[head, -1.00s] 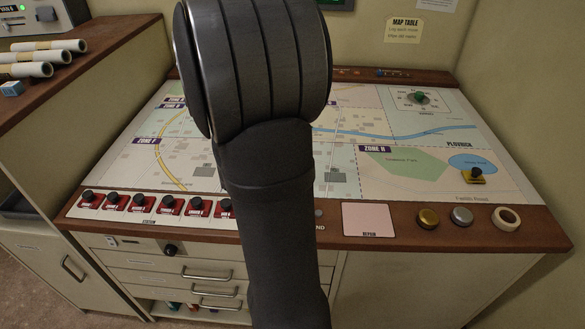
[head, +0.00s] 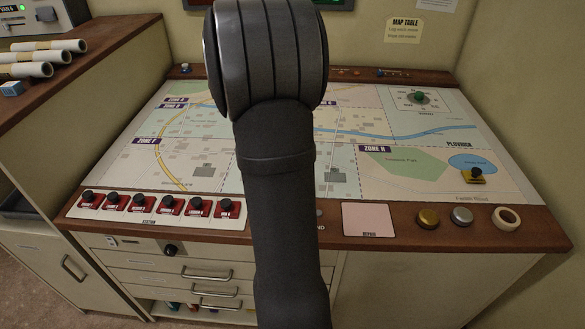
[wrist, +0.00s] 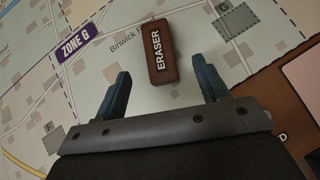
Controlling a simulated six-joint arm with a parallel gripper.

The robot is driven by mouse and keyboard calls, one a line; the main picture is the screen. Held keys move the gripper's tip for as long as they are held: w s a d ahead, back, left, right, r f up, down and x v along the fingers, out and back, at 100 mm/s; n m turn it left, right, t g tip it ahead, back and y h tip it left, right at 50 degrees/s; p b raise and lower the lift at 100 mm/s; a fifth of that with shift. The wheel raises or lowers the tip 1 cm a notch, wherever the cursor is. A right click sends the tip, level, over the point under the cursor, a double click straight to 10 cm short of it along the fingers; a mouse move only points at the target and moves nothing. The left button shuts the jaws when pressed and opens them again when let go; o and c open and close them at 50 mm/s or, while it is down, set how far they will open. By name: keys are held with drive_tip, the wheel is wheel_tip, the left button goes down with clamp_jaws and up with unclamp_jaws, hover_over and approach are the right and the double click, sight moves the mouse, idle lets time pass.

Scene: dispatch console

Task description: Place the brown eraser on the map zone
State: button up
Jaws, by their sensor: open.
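The brown eraser (wrist: 157,68), a block with white lettering, lies on the map sheet in the wrist view, near the purple ZONE G label (wrist: 76,43). My gripper (wrist: 161,76) is open, one blue finger on each side of the eraser's near end. Gaps show between the fingers and the eraser; whether they are at its height I cannot tell. In the head view my arm hides the eraser and the gripper. The map (head: 205,150) has several zones, with ZONE H (head: 376,149) at the right. Which zone is meant does not show.
Several red holders with black knobs (head: 141,202) line the front left edge. A pink REPAIR square (head: 368,219), a gold disc (head: 428,218), a silver disc (head: 462,215) and a tape roll (head: 507,218) sit along the front right. A black-knobbed yellow piece (head: 474,175) stands on the map.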

drive_tip(key=shift+a+x, duration=0.1)
drive_tip(key=shift+x, duration=2.15)
drive_tip(key=shift+a+x, duration=0.15)
drive_tip(key=shift+x, duration=2.05)
drive_tip(key=shift+f, duration=0.1)
drive_tip(key=c, duration=1.2)
drive_tip(key=shift+o, duration=0.2)
